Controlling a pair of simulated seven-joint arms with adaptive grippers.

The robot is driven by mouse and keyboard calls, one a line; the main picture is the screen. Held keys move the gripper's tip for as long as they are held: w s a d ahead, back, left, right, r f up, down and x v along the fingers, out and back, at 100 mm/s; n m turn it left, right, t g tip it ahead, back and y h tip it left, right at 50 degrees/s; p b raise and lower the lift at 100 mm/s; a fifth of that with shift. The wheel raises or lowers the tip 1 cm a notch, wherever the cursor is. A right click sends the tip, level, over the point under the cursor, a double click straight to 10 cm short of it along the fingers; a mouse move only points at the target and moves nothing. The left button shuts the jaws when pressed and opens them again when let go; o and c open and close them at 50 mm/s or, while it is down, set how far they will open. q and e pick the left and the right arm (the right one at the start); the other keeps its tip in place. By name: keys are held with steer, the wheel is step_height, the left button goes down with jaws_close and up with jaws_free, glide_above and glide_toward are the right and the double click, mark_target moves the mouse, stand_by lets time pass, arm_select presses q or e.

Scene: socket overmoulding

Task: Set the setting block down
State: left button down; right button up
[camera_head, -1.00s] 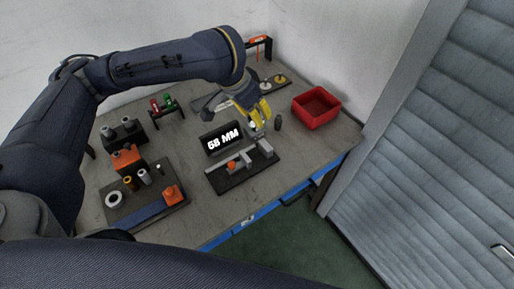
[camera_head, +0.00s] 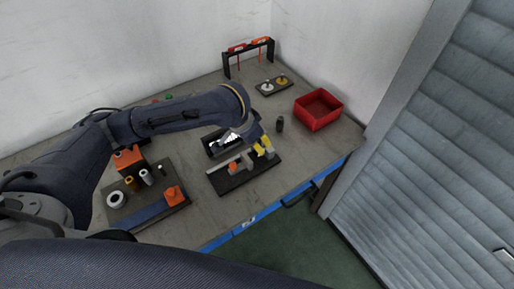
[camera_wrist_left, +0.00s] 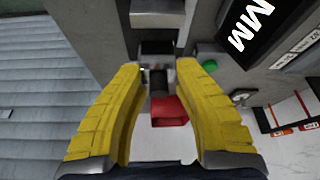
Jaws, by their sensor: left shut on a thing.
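My left gripper (camera_head: 264,147) is low over the right end of the dark measuring fixture (camera_head: 232,184), beside its grey upright. Its yellow fingers (camera_wrist_left: 158,68) are closed on a small grey block, which I take for the setting block (camera_wrist_left: 156,48); the fingers hide much of it in the head view. I cannot tell whether the block touches the fixture. The display (camera_wrist_left: 255,28) behind the fixture shows "MM" in the wrist view, and my arm partly covers it in the head view. My right gripper is not in view.
A red bin (camera_head: 318,109) stands at the right back. A small dark cylinder (camera_head: 280,123) is between it and the fixture. A dark tray (camera_head: 140,215) with rings, pins and orange parts lies left. A rack (camera_head: 248,54) and small plate (camera_head: 273,86) are at the back.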

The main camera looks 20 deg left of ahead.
arm_select(q)
steer(key=shift+f, duration=1.75)
steer(key=c, duration=1)
jaws_free()
steer(key=shift+f, duration=0.15)
steer(key=shift+o, duration=0.2)
steer(key=shift+s+a+r, duration=0.1)
steer(key=shift+r, duration=0.35)
steer(key=v, duration=1.1)
steer(key=shift+r, duration=0.2)
